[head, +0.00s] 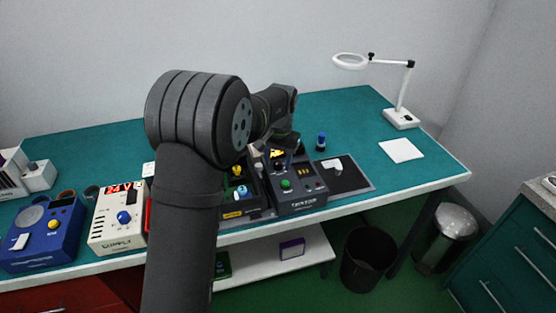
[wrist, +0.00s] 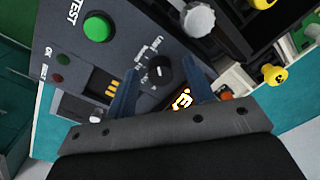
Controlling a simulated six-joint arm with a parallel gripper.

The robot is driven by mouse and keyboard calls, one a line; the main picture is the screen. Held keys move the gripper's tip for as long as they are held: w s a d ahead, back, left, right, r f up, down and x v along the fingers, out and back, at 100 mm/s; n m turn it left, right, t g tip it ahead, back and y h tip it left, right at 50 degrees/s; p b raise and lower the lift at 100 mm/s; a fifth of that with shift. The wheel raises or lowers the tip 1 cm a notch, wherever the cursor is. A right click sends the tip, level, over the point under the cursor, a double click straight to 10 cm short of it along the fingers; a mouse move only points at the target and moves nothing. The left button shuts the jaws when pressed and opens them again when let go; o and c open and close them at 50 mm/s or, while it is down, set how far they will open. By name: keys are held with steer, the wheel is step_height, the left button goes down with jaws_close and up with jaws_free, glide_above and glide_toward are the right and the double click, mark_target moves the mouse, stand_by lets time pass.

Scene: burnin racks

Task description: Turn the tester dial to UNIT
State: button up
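The tester (head: 312,198) is a dark grey box on the bench, with a green button (wrist: 97,27) that also shows in the head view. Its dial (wrist: 160,68) is a small round black knob with small white labels on its left and upper sides. My gripper (wrist: 160,82) is open, with one blue-grey finger on each side of the dial and a visible gap on both sides. In the head view, my arm hides the dial.
A lit yellow display (wrist: 182,99) and small lamps (wrist: 57,77) are on the tester. A rack with yellow-capped knobs (wrist: 275,74) stands beside it. A blue-capped item (head: 321,141) stands behind the tester. A supply box (head: 118,217) and blue device (head: 48,235) are left.

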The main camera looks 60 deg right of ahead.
mark_target(280, 163)
step_height(280, 163, up, 17)
steer(key=shift+s+r, duration=0.2)
steer(key=shift+s, duration=0.2)
stand_by(0.8)
steer(key=f, duration=1.7)
steer(key=shift+w+f, duration=0.25)
steer(key=shift+w, duration=0.15)
steer(key=shift+r, duration=0.1)
